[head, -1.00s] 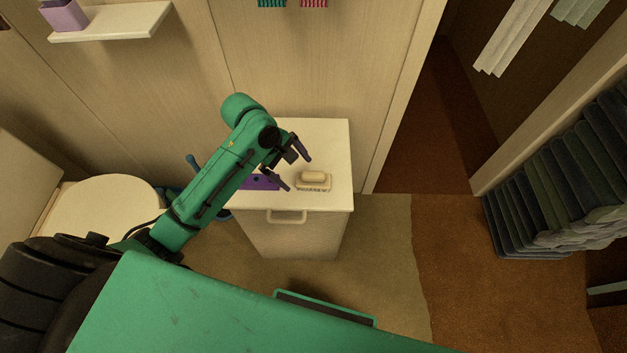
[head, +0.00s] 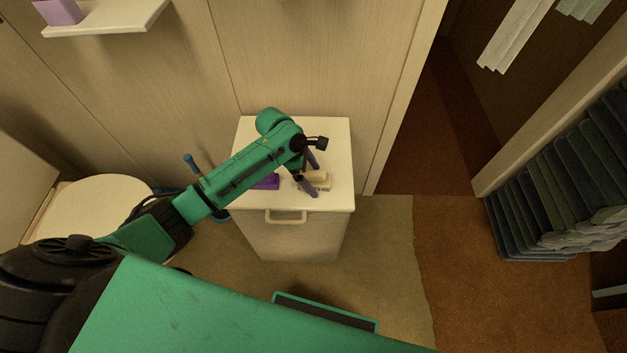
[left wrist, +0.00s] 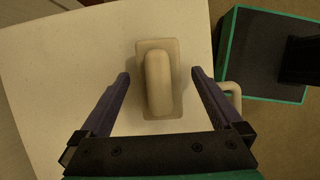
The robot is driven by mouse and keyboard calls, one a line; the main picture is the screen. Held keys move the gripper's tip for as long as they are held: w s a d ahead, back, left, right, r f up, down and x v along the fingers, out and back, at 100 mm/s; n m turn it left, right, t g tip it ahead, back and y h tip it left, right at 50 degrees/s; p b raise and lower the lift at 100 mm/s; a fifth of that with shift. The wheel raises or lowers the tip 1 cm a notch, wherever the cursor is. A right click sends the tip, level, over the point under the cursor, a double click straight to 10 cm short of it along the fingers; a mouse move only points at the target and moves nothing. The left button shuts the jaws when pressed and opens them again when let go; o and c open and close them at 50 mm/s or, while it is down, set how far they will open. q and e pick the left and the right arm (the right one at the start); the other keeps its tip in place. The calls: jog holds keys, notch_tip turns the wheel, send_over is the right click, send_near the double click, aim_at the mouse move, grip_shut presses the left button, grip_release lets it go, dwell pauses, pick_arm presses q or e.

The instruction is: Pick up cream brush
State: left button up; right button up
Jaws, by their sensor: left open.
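The cream brush (head: 322,180) lies on the white top of a small cabinet (head: 335,140), its handle upward. My left gripper (head: 312,176) is at the brush, and its fingers partly cover it in the head view. In the left wrist view the brush (left wrist: 158,82) lies between and ahead of the two dark purple fingers of my left gripper (left wrist: 161,80). The fingers are open, with clear gaps on both sides of the brush. My right gripper is not in view.
A purple object (head: 267,182) lies on the cabinet top left of the brush, partly hidden by my arm. The cabinet has a front handle (head: 286,217). A toilet (head: 95,205) stands at left. Dark folded towels (head: 560,190) are at right.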

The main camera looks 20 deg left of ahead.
pick_arm(q)
jog(key=shift+d+f, duration=0.15)
jog(key=shift+f, duration=0.15)
jog(key=c, duration=1.5)
jog(key=shift+c, duration=0.2)
jog(key=shift+r, duration=0.15)
